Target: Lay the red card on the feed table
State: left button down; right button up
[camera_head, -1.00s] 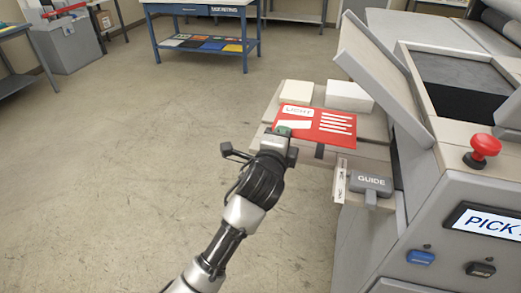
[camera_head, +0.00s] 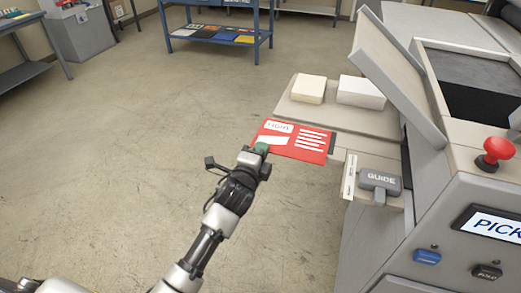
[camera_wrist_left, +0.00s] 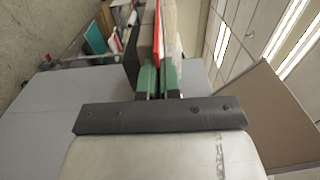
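The red card (camera_head: 311,151), with white print, is held out nearly flat by my left gripper (camera_head: 260,149). The gripper is shut on the card's near left edge. In the left wrist view the card (camera_wrist_left: 157,22) shows edge-on as a thin red strip between the green finger pads (camera_wrist_left: 158,78). The feed table (camera_head: 345,122) is the beige shelf on the machine's left side. The card overlaps its near left part in the head view, and its left portion is over the floor. I cannot tell the gap between card and table. My right gripper is not in view.
Two cream blocks (camera_head: 308,89) (camera_head: 360,92) stand at the table's back. A grey GUIDE block (camera_head: 380,180) sits at its near side. A tilted panel (camera_head: 397,75) and red button (camera_head: 496,150) are on the machine.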

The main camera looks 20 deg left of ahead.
pick_arm(q)
jog(key=shift+f, duration=0.15)
jog(key=c, duration=1.3)
grip_release()
jog(key=shift+c, duration=0.2)
